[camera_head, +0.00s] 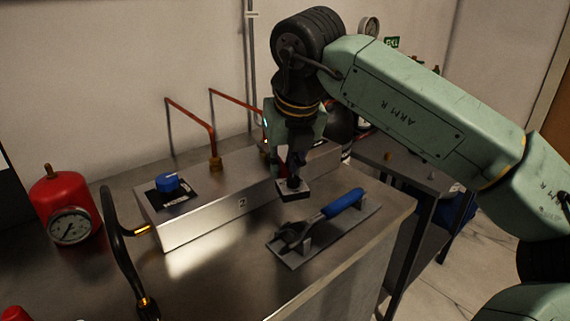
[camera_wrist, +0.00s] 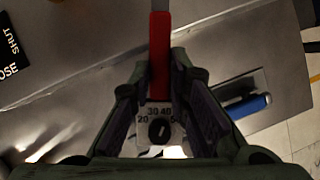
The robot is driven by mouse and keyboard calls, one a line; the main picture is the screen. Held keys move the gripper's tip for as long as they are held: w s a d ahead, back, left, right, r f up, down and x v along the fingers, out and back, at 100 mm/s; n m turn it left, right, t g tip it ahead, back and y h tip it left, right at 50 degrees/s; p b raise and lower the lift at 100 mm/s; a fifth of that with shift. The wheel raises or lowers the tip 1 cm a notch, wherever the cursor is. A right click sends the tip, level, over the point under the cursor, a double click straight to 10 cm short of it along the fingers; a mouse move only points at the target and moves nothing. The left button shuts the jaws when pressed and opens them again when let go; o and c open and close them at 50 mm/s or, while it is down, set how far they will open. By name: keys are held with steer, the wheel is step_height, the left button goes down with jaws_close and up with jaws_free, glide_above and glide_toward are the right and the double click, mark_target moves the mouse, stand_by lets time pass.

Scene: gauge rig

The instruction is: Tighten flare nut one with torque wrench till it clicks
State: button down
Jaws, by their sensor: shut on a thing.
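My gripper (camera_head: 290,165) is over the right part of the steel box. In the wrist view my gripper (camera_wrist: 158,85) is shut on a red-handled tool with a numbered scale plate, which looks like the torque wrench (camera_wrist: 159,50). A grey shaft runs from its red part to the top edge of that view. In the head view most of the tool is hidden by the gripper. A brass flare nut (camera_head: 215,163) sits under the left copper pipe (camera_head: 190,112). The foot of the other copper pipe (camera_head: 235,105) is hidden behind my gripper, and I cannot tell which nut is one.
A blue-handled tool (camera_head: 340,203) lies on a grey rack (camera_head: 285,256) at the bench's right. The steel box (camera_head: 190,227) carries a blue knob (camera_head: 167,182). A black hose (camera_head: 121,250) and a red gauge vessel (camera_head: 62,200) stand left.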

steer(key=shift+s+a+m+h+b, duration=0.15)
steer(key=shift+a+m+h+b, duration=0.1)
steer(key=shift+a+m+b, duration=0.45)
steer(key=shift+s+a+m+h+b, duration=0.1)
steer(key=shift+a+m+h+b, duration=0.2)
steer(key=shift+a+m, duration=0.45)
stand_by(0.9)
steer(key=shift+w+d+n+y+p, duration=0.15)
steer(key=shift+d+n+y+p, duration=0.2)
steer(key=shift+d+n, duration=0.75)
stand_by(0.5)
